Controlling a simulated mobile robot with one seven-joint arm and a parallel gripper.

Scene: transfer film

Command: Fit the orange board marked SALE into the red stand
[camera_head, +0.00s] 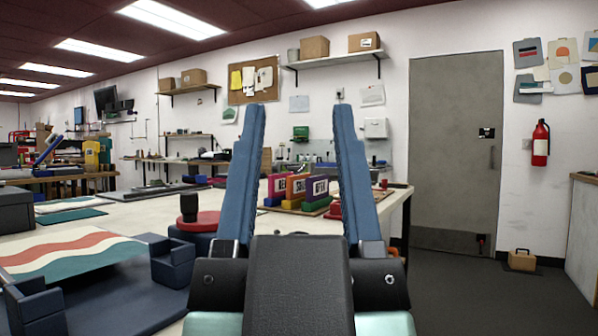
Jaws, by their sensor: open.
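My gripper (299,105) is open, its two blue fingers pointing up and spread, with nothing between the tips. A red piece (334,211), perhaps the red stand, sits at the right end of the row, partly behind the right finger. The gripper is apart from all of these.

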